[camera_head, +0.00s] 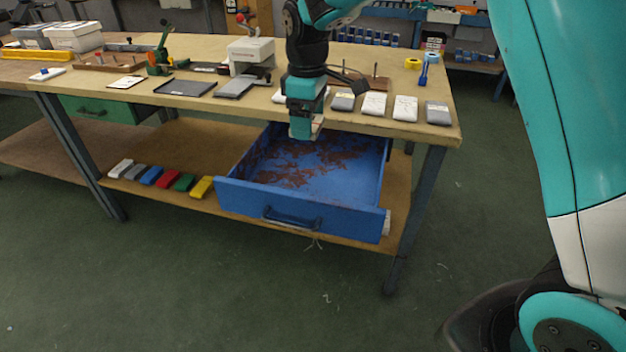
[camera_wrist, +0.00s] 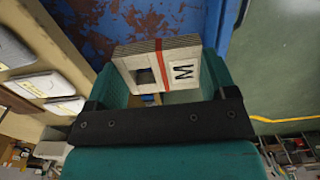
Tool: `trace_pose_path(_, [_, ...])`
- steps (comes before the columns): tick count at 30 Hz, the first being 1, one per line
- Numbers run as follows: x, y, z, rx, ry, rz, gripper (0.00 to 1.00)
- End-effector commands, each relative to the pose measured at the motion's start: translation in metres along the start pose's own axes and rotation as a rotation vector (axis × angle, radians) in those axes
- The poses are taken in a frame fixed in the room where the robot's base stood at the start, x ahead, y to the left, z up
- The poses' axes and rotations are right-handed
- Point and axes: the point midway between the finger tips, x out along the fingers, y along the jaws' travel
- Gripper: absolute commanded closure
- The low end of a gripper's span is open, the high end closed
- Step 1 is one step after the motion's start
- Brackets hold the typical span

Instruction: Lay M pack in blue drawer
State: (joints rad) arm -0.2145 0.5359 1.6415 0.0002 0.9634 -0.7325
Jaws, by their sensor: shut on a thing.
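The M pack (camera_wrist: 168,62) is a pale, layered block with a red band and a black letter M, seen in the wrist view between my jaws. My gripper (camera_head: 306,127) is shut on it and points down over the back part of the open blue drawer (camera_head: 290,208). In the head view the pack shows only as a small pale piece (camera_head: 316,126) at the fingertips. The blue drawer is pulled out under the bench, and its floor has brown worn patches. I see no pack inside it. The drawer floor also shows in the wrist view (camera_wrist: 130,18).
Several white and grey packs (camera_head: 374,105) lie along the bench top's front edge, right of my arm. Several coloured blocks (camera_head: 168,179) lie on the lower shelf left of the drawer. A closed green drawer (camera_head: 92,110) is at left. The drawer's interior is free.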

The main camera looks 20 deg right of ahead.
Motion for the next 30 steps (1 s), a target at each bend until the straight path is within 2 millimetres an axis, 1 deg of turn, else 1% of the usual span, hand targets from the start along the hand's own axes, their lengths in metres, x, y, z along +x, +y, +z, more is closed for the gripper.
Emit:
trace_pose_path(1, [0.019,-0.001,0.001,0.001,-0.005,-0.004,0.45])
trace_pose_path(3, [0.039,0.0,0.001,0.002,-0.004,-0.004,0.45])
trace_pose_path(6, [0.067,-0.001,0.001,0.003,-0.004,-0.004,0.45])
trace_pose_path(10, [0.098,0.0,0.001,0.003,-0.003,-0.003,0.45])
trace_pose_path(13, [0.112,0.0,0.001,0.004,-0.002,-0.002,0.45])
trace_pose_path(17, [0.119,0.0,0.001,0.004,0.0,0.0,0.45])
trace_pose_path(20, [0.129,0.0,0.001,0.004,-0.002,-0.002,0.45])
trace_pose_path(25, [0.156,0.0,0.001,0.004,-0.002,-0.002,0.45])
trace_pose_path(27, [0.161,0.0,0.001,0.004,-0.001,-0.001,0.45])
trace_pose_path(30, [0.161,0.0,0.001,0.004,0.0,0.0,0.45])
